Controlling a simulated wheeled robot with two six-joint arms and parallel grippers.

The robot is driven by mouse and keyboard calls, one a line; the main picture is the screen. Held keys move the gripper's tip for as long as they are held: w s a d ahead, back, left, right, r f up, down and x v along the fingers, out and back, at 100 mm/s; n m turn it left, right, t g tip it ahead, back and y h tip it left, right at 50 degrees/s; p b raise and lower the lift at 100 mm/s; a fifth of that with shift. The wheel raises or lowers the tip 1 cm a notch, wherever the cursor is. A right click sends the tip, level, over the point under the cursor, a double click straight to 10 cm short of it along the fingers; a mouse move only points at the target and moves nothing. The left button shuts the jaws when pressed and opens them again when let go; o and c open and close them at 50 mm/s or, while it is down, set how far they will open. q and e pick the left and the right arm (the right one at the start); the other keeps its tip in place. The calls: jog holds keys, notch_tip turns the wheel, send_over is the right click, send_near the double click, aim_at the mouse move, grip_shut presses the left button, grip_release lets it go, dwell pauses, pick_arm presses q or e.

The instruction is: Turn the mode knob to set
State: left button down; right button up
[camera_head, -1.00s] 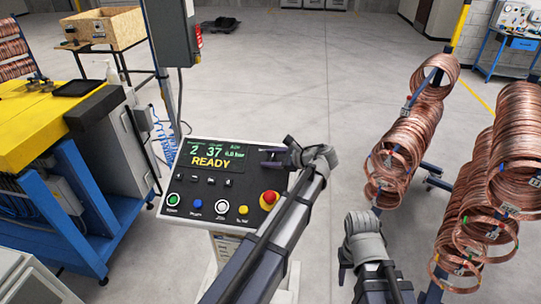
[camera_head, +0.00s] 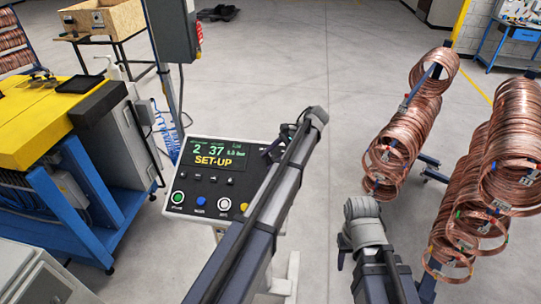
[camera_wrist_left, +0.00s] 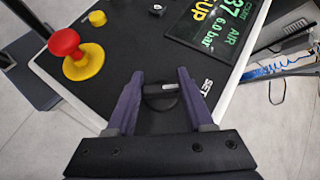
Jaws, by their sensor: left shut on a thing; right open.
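The control panel (camera_head: 196,195) has a screen (camera_head: 215,153) that reads "SET-UP" in yellow. In the left wrist view, the black mode knob (camera_wrist_left: 161,88) sits between the fingers of my left gripper (camera_wrist_left: 160,78). The knob's light mark lies across the picture, towards the printed "SET" label (camera_wrist_left: 208,86). In the head view, my left gripper (camera_head: 274,148) is at the panel's upper right corner, and the knob is hidden there. My left gripper is shut on the knob. My right gripper (camera_head: 342,258) is open and empty, low over the floor, away from the panel.
A red emergency button (camera_wrist_left: 66,46) on a yellow base is beside the knob. Several panel buttons, including a green one (camera_head: 178,197), sit below the screen. Copper coils (camera_head: 405,135) hang on racks at the right. A yellow-topped bench (camera_head: 45,115) stands left.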

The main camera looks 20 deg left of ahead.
pick_arm(q)
jog(key=shift+n+g+h+p, duration=0.3)
jog(key=shift+n+h, duration=0.4)
jog(key=shift+d, duration=0.1)
jog(key=shift+c, duration=1.4)
grip_release()
jog(key=p+v, duration=0.5)
jog(key=v, duration=0.2)
jog(key=shift+r+p, duration=0.1)
jog(key=shift+p, duration=0.3)
jog(key=shift+w+d+r, duration=0.1)
jog(key=shift+w+r, duration=0.05)
jog(key=shift+r, duration=0.1)
